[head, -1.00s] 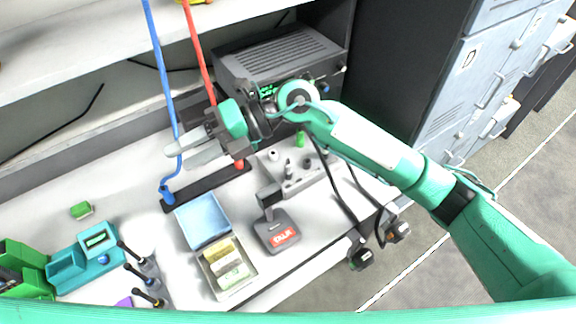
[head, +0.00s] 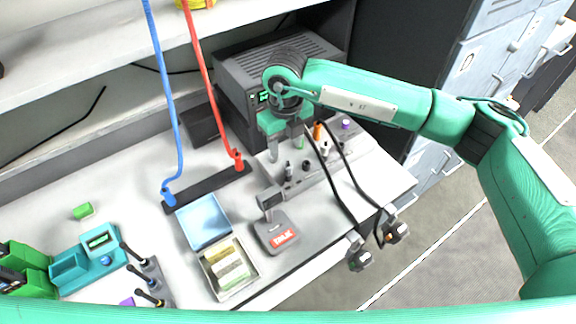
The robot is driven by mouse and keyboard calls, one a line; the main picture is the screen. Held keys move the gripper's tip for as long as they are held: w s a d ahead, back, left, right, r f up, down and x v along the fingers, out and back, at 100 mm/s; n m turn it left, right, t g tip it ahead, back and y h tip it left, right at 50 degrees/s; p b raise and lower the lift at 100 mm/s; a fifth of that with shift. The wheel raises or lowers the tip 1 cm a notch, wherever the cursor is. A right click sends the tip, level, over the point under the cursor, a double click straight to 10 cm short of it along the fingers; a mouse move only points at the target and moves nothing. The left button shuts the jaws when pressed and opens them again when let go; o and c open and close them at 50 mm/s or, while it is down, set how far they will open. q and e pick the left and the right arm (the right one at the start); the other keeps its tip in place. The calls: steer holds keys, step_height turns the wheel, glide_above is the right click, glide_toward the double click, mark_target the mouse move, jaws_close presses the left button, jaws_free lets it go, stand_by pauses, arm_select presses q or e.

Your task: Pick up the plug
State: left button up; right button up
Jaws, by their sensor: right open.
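Two black cables hang over the bench's right edge, each ending in a dark plug; one plug (head: 360,259) hangs lower and the other plug (head: 397,232) a little higher to its right. A red plug (head: 238,160) and a blue plug (head: 169,197) stand in a black strip (head: 205,189) with their cables running up. My right gripper (head: 285,154) points down, open, over the back left of a grey socket board (head: 322,174), apart from all these plugs. Its fingertips are small and partly merge with the board's fittings. My left gripper is out of view.
A dark grey box unit (head: 240,98) stands behind the right gripper.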

mark_target(288, 164)
step_height(288, 164, down, 2)
steer(key=shift+f, duration=0.1)
steer(key=shift+f+p, duration=0.45)
steer(key=shift+f, duration=0.1)
steer(key=f, duration=0.1)
steer(key=f+p, duration=0.1)
steer(key=f, duration=0.1)
steer(key=shift+s+d+f, duration=0.1)
steer(key=shift+d+f, duration=0.15)
steer(key=shift+f, duration=0.05)
steer(key=shift+f+p, duration=0.3)
steer(key=shift+f, duration=0.2)
steer(key=c, duration=0.7)
steer(key=shift+c, duration=1)
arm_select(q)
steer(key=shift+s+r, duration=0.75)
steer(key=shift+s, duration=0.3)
